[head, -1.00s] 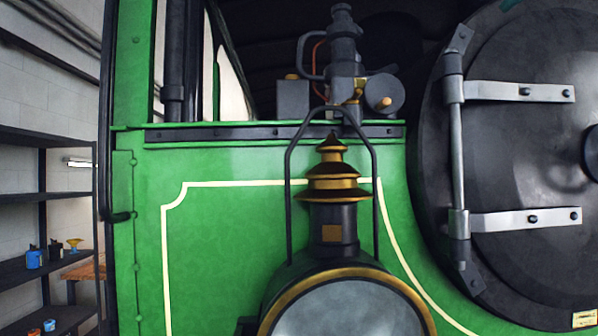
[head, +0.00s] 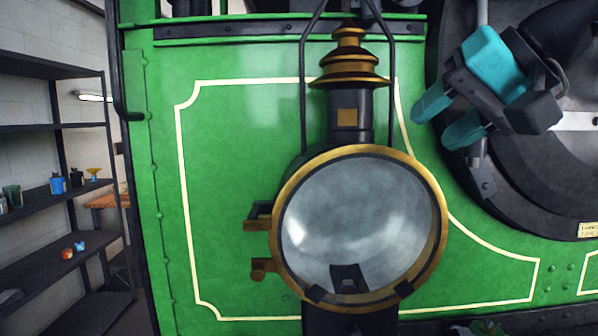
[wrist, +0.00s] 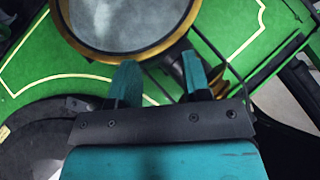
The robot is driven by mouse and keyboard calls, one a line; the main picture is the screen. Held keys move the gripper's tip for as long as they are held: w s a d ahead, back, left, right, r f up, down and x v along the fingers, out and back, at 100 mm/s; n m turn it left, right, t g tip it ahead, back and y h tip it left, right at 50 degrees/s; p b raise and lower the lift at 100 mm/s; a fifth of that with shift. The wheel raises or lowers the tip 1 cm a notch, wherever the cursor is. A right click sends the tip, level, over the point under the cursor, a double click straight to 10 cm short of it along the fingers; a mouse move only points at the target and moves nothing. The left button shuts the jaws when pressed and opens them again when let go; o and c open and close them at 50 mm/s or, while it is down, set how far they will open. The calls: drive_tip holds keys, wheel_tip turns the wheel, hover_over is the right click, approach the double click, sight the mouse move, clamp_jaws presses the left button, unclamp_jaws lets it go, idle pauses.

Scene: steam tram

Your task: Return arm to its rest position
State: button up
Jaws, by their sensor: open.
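My gripper (head: 438,122) is at the upper right of the head view, with teal fingers and a black and teal body. Its fingers are spread apart with nothing between them. It is in front of the tram's round black smokebox door (head: 560,175) and to the right of the brass-rimmed headlamp (head: 362,225). In the wrist view the two teal fingers (wrist: 160,85) point toward the lamp's brass rim (wrist: 150,52). A gap between the fingers and the lamp cannot be judged.
The tram's green front panel (head: 235,160) with cream lining fills the middle. A black shelf rack (head: 60,127) with small cups and cans stands at the left by a pale brick wall. A narrow strip of floor shows between rack and tram.

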drive_tip(key=s+a+f+n+g+h+b, duration=0.1)
drive_tip(key=s+f, duration=0.4)
drive_tip(key=f, duration=0.6)
drive_tip(key=s+a+f+n+g+b, duration=0.2)
drive_tip(key=s+f+n+g, duration=0.2)
drive_tip(key=f, duration=0.7)
drive_tip(key=s+a+f+n+g+h+b, duration=0.1)
drive_tip(key=s+f+n+g+b, duration=0.1)
drive_tip(key=s+f, duration=0.4)
wheel_tip(320, 180, down, 5)
drive_tip(key=shift+s+a+f+n+g+h+b, duration=0.1)
drive_tip(key=shift+s+a+n+g+h+b, duration=0.25)
drive_tip(key=shift+n+g, duration=0.4)
